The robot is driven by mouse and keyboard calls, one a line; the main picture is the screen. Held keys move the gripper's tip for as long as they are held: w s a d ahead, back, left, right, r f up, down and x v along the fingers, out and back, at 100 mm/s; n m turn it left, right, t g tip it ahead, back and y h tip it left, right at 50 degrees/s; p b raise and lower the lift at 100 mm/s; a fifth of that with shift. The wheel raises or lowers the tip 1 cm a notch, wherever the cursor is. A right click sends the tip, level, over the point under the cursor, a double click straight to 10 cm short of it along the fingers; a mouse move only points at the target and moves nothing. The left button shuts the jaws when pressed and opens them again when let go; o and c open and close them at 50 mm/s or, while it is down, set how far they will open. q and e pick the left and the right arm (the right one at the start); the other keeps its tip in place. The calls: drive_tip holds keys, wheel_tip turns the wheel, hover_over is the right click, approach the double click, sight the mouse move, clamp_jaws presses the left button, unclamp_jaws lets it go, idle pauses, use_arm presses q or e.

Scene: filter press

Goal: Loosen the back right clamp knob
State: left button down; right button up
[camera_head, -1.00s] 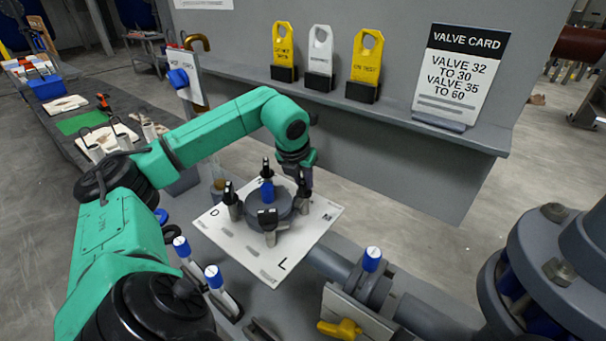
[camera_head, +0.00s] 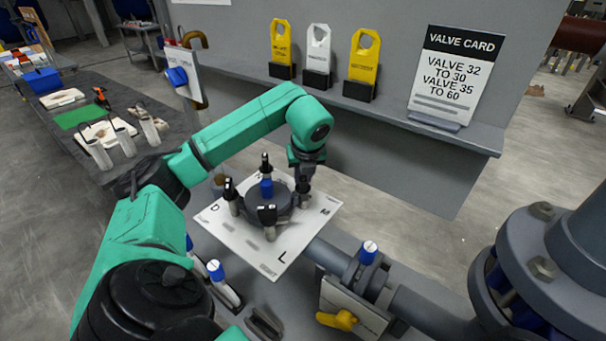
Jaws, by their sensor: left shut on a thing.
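The round dark grey filter press (camera_head: 262,204) stands on a white lettered plate (camera_head: 232,236), with a blue piece at its centre. Clamp knobs with black tops stand around it: a back one (camera_head: 265,160), a left one (camera_head: 231,190), a front one (camera_head: 267,216) and a right one (camera_head: 304,197). The right one lies toward the back right. My left gripper (camera_head: 305,188) points down over this knob and is shut on it. The fingers hide much of the knob's top, and I cannot tell how loose it is. My right gripper is not in view.
A grey pipe with a blue-topped valve (camera_head: 369,252) and a yellow handle (camera_head: 337,319) lies at the front right. A large flange (camera_head: 540,270) stands at far right. Behind, a shelf holds yellow and white tags and a valve card (camera_head: 453,75).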

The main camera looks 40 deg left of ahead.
sight(304, 179)
use_arm(q)
drive_tip(key=c, duration=0.8)
unclamp_jaws()
drive_tip(key=shift+o, duration=0.2)
drive_tip(key=shift+d+r+b, duration=0.15)
drive_tip(key=shift+r+b, duration=0.2)
drive_tip(key=shift+b, duration=0.1)
drive_tip(key=shift+s+d+r+b, duration=0.6)
drive_tip(key=shift+d+r+b, duration=0.1)
drive_tip(key=shift+r+b, duration=0.15)
drive_tip(key=s+d, duration=0.7)
drive_tip(key=d, duration=0.1)
drive_tip(key=shift+d+r, duration=0.25)
drive_tip(key=shift+d, duration=0.1)
